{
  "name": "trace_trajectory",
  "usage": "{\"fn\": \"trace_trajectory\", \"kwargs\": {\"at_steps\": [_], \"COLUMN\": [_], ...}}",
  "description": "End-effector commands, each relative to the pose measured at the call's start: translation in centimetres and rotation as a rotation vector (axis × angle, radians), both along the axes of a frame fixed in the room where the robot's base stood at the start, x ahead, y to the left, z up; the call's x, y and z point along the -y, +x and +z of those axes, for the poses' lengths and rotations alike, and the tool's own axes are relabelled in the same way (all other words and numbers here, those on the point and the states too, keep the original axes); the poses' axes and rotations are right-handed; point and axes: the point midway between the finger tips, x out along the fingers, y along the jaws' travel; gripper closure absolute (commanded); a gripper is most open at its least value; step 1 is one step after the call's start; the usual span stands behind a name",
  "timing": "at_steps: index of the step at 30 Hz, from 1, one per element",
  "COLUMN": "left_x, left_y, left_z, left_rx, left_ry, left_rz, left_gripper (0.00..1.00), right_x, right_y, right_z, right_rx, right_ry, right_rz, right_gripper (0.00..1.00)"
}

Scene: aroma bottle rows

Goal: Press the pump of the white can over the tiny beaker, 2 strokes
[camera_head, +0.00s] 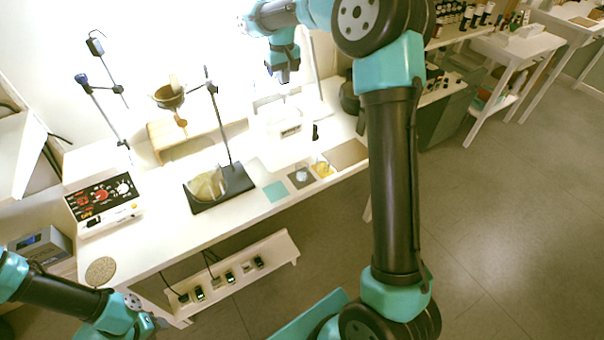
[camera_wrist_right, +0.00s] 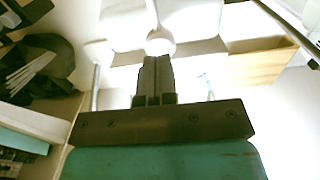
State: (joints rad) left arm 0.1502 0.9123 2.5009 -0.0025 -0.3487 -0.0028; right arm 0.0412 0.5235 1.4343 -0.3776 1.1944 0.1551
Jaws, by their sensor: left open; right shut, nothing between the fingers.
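My right gripper (camera_head: 284,75) is shut and empty, raised above the back of the white bench. It also shows in the right wrist view (camera_wrist_right: 153,62), where its fingertips point at a white rounded piece (camera_wrist_right: 160,43) on a pale upright stem. I cannot tell whether they touch it, or whether this is the can's pump. In the head view the white can does not stand out from the bright area under my gripper. A small clear vessel (camera_head: 302,173), maybe the tiny beaker, stands on a dark square mat. My left gripper (camera_head: 158,323) is open and empty at the lower left.
A yellowish vessel (camera_head: 322,167) stands right of the small clear one. A teal mat (camera_head: 275,191) lies to the left. A control box (camera_head: 103,198) is further left.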

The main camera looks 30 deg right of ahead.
Motion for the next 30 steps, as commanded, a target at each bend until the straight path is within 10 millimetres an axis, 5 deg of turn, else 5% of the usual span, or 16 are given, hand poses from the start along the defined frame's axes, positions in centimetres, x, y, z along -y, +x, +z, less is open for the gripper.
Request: {"fn": "trace_trajectory", "kwargs": {"at_steps": [11,30], "left_x": [0.0,0.0], "left_y": [0.0,0.0], "left_z": [0.0,0.0], "left_rx": [0.000,0.000], "left_ry": [0.000,0.000], "left_rz": [0.000,0.000], "left_gripper": [0.57,0.57], "right_x": [0.0,0.0], "right_y": [0.0,0.0], "right_z": [0.2,4.9], "right_rx": [0.001,0.001], "right_ry": [0.000,0.000], "right_rz": [0.000,0.000], "right_gripper": [1.00,1.00]}}
